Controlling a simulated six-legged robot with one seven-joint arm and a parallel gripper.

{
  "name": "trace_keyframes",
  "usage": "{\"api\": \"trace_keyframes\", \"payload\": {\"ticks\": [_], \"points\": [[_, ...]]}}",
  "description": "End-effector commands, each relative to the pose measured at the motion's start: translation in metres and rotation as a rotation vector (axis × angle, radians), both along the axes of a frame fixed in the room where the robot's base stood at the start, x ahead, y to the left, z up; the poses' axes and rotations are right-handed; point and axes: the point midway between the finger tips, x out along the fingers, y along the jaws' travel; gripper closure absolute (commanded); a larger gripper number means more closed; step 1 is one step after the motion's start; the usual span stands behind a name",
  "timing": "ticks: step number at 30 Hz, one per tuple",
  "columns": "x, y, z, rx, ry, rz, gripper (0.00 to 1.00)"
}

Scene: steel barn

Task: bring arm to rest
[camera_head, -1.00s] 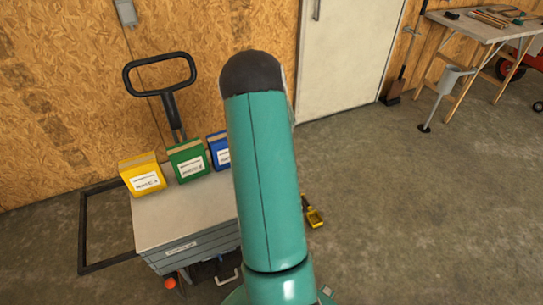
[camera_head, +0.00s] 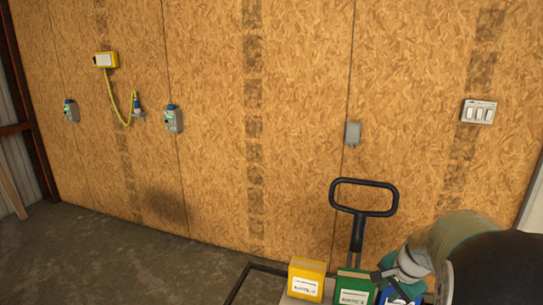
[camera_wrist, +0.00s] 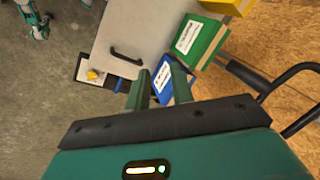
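My arm enters the head view at the lower right, with my gripper (camera_head: 398,272) in front of and above the blue box (camera_head: 402,295). In the wrist view my gripper (camera_wrist: 158,84) has its two green fingers apart, with the blue box (camera_wrist: 163,77) showing beyond the gap between them. I see nothing clearly held. The blue box appears to stand on the grey cart top (camera_wrist: 140,28), beside the green box (camera_wrist: 203,40). Contact between fingers and box cannot be told.
A yellow box (camera_head: 307,279) stands left of the green box (camera_head: 353,288). A black loop handle (camera_head: 364,198) rises behind them. The chipboard wall (camera_head: 210,110) carries sockets and switches (camera_head: 479,111). Concrete floor (camera_head: 130,265) is clear at left.

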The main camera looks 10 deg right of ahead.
Motion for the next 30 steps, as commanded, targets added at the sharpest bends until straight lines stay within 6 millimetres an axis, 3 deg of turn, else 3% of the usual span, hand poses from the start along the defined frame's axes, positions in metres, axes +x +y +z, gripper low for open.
{"api": "trace_keyframes", "payload": {"ticks": [1,6,15,21,25,30], "points": [[0.0,0.023,0.017,-0.019,-0.015,0.078,0.77],[-0.015,0.092,0.06,-0.095,-0.047,0.337,0.77],[-0.071,0.193,0.111,-0.27,-0.097,0.777,0.77],[-0.119,0.239,0.127,-0.413,-0.122,1.042,0.77],[-0.142,0.254,0.129,-0.486,-0.13,1.155,0.77],[-0.153,0.259,0.129,-0.524,-0.13,1.209,0.77]]}}
